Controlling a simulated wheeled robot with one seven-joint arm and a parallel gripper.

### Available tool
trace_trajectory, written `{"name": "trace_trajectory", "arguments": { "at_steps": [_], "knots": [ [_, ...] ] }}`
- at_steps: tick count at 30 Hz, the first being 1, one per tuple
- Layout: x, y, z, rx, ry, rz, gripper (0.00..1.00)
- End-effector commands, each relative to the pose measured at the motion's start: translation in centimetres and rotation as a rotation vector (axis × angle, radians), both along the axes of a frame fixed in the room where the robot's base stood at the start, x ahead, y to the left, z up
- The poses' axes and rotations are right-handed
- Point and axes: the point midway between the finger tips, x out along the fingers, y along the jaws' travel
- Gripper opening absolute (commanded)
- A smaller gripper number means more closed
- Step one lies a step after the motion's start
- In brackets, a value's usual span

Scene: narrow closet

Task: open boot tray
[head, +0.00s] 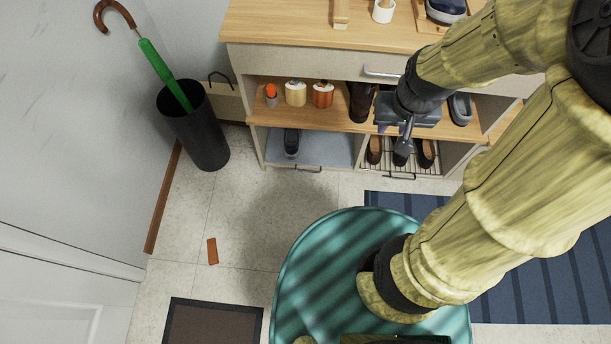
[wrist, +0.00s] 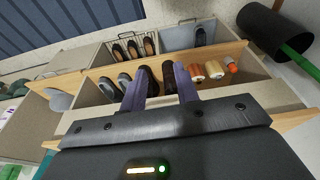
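A flat blue-grey tray (head: 335,147), apparently the boot tray, sits in the lower left bay of the wooden shelf unit. A dark shoe (head: 291,143) stands on it, and a small dark handle (head: 308,168) is at its front edge. The tray also shows at the top of the wrist view (wrist: 176,38). My gripper (head: 404,142) is in front of the unit's middle shelf, right of the tray and apart from its handle. In the wrist view its two purple-grey fingers (wrist: 160,86) are spread with nothing clearly held between them.
A wire basket (head: 392,174) with brown shoes is right of the tray. Boots, jars and shoes stand on the middle shelf (head: 335,113). A drawer handle (head: 382,72) is above. A black umbrella bin (head: 195,130) stands left. An orange block (head: 212,251) lies on open floor.

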Motion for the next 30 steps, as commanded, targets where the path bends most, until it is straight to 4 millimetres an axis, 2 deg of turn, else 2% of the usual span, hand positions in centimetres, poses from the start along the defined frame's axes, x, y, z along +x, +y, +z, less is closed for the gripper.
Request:
{"name": "trace_trajectory", "arguments": {
  "at_steps": [1, 20, 30],
  "knots": [
    [0.0, 0.0, -2.8, 0.0, 0.0, 0.0, 0.31],
    [0.4, -0.1, -19.0, -0.005, -0.003, 0.012, 0.31],
    [2.2, -0.6, -27.8, -0.033, -0.022, 0.078, 0.31]
  ]
}}
